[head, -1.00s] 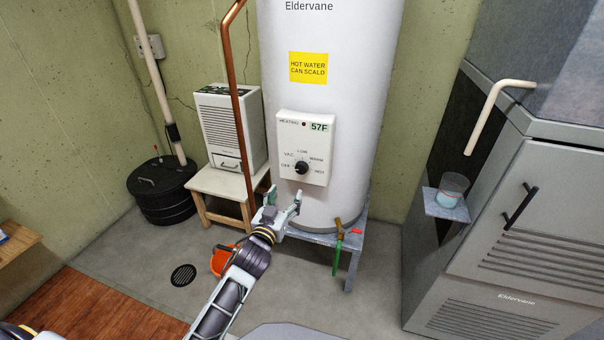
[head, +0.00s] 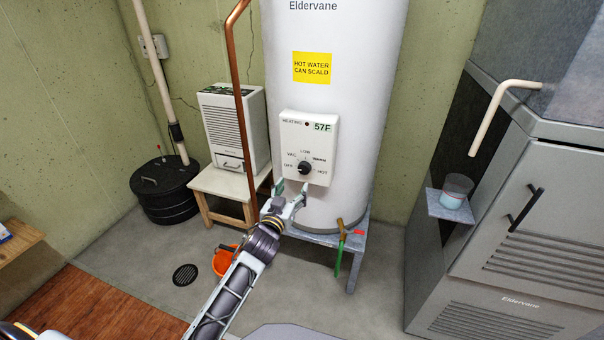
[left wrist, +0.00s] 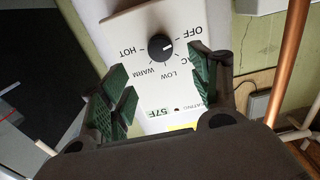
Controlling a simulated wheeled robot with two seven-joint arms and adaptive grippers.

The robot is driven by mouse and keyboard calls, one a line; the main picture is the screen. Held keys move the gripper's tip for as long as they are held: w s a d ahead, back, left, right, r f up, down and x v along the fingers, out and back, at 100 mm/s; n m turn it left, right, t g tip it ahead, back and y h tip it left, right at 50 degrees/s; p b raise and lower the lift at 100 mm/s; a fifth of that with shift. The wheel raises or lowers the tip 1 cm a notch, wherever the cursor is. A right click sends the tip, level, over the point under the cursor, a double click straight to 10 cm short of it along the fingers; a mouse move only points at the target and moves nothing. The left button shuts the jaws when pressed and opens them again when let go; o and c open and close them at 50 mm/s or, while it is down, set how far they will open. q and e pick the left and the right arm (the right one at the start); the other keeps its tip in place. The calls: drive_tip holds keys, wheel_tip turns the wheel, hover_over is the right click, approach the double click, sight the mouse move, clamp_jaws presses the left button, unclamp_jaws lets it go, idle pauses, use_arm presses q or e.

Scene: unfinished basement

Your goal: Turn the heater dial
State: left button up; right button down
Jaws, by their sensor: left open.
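The black round dial (head: 305,168) sits on the white control box (head: 322,130) on the front of the white water heater (head: 335,60). Labels OFF, VAC, LOW, WARM and HOT ring it, and the display reads 57F. In the left wrist view the dial (left wrist: 161,47) shows upside down, its pale mark pointing roughly toward OFF. My left gripper (head: 291,188) is open and empty, just below and left of the dial. In the left wrist view its fingers (left wrist: 160,85) stand on either side of the picture below the dial, apparently not touching it. My right gripper is not in view.
A copper pipe (head: 243,110) runs down left of the heater. A white dehumidifier-like box (head: 222,125) stands on a small wooden table (head: 228,183). A grey cabinet (head: 530,200) stands at right.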

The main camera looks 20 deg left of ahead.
sight(303, 170)
use_arm(q)
drive_tip(key=w+b, duration=0.1)
drive_tip(key=w, duration=0.6)
drive_tip(key=shift+d, duration=0.1)
drive_tip(key=shift+w, duration=1.5)
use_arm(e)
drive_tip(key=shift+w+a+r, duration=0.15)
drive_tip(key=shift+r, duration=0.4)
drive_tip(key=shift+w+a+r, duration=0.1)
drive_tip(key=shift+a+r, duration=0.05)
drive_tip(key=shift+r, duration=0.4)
use_arm(q)
drive_tip(key=shift+c, duration=0.2)
